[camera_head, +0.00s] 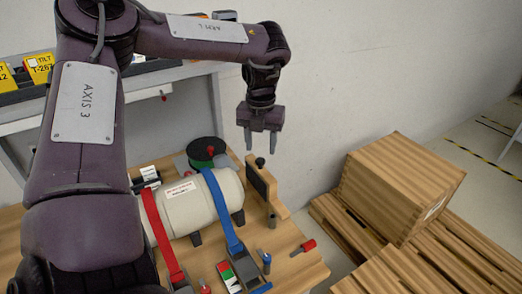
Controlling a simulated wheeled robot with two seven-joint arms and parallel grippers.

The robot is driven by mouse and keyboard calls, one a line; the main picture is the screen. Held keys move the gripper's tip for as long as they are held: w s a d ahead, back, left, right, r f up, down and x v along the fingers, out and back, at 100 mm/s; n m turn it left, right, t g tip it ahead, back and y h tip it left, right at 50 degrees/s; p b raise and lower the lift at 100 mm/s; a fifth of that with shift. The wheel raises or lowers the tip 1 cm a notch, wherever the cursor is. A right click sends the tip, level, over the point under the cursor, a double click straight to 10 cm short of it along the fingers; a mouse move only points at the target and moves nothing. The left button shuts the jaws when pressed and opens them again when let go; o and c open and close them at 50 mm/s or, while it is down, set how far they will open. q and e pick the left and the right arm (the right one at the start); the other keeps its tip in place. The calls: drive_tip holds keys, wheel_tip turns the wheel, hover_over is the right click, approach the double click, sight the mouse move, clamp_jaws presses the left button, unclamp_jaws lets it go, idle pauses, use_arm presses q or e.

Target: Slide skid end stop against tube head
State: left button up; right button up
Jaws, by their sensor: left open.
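The cream tube (200,207) lies on its side on a wooden bench (291,270), with a red strap (161,238) and a blue strap (224,215) across it. Its rounded right head (238,190) faces the wooden end stop (270,192). The end stop stands upright with a dark pad on its tube side and a black knob (260,162) on top. A narrow gap seems to show between pad and head. My left gripper (260,148) is open and empty, pointing down above the end stop's knob. My right gripper is out of view.
A wooden crate (397,190) sits on pallets (455,255) to the right. A dark reel (205,150) stands behind the tube. Small tools, including a red-handled one (303,247), lie at the bench front. Yellow-labelled bins (40,68) line a shelf at left.

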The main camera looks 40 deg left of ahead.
sight(260, 159)
use_arm(q)
wheel_tip(260, 159, down, 3)
drive_tip(key=shift+a+r+p, duration=0.1)
drive_tip(key=shift+a+p, duration=0.05)
drive_tip(key=shift+p, duration=0.15)
drive_tip(key=shift+w+f, duration=0.2)
drive_tip(key=shift+f, duration=0.7)
drive_tip(key=shift+c, duration=0.7)
drive_tip(key=c, duration=0.5)
clamp_jaws()
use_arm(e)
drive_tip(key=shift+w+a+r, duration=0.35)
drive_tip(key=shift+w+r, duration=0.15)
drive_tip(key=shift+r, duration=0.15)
